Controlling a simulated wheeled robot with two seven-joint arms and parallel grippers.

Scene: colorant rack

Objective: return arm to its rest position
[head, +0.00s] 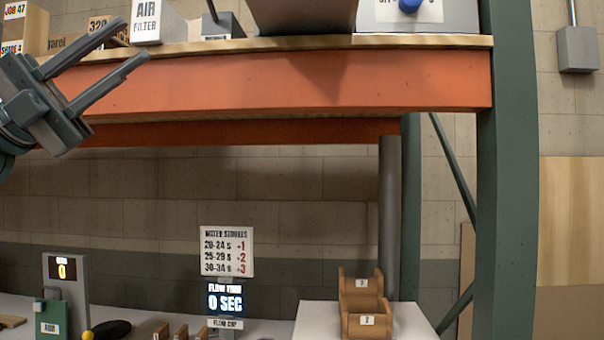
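My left gripper (117,62) is at the upper left of the head view, in front of the orange shelf beam. Its two long grey fingers point up and to the right. They are spread apart, with nothing between them. The rest of my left arm leaves the picture at the left edge. My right gripper is not in view.
An orange shelf beam (300,85) crosses the view, with boxes such as the air filter box (158,22) above it. A green post (506,180) stands at right. Below are a display sign (226,252), a wooden bin (365,305) and a green device (54,315).

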